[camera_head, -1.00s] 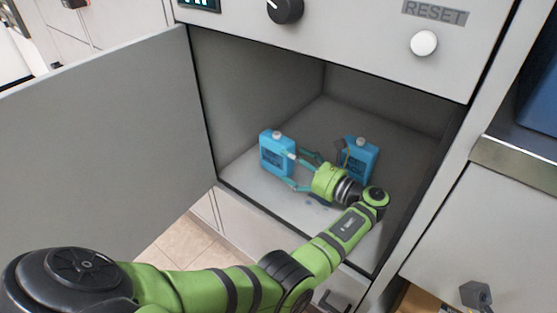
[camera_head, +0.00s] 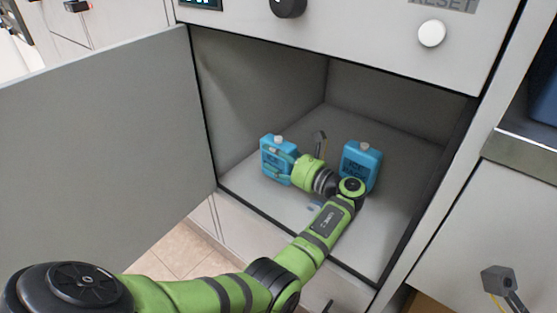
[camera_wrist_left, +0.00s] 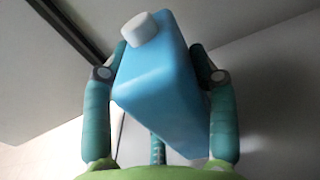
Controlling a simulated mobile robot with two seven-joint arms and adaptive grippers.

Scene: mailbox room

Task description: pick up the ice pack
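A blue ice pack (camera_head: 269,146) with a white cap stands at the left inside the open compartment. My left gripper (camera_head: 276,168) reaches in and has its fingers on either side of this pack. In the left wrist view the pack (camera_wrist_left: 165,85) fills the space between the two green fingers and looks tilted. The fingers are spread wide; firm contact on both sides does not show. A second blue ice pack (camera_head: 362,163) stands to the right, behind my wrist. My right gripper is not in view.
The compartment floor (camera_head: 395,210) is bare at the right and front. Its grey door (camera_head: 100,150) stands open at the left. A panel with a knob (camera_head: 288,6) and a white button (camera_head: 432,33) is above the opening.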

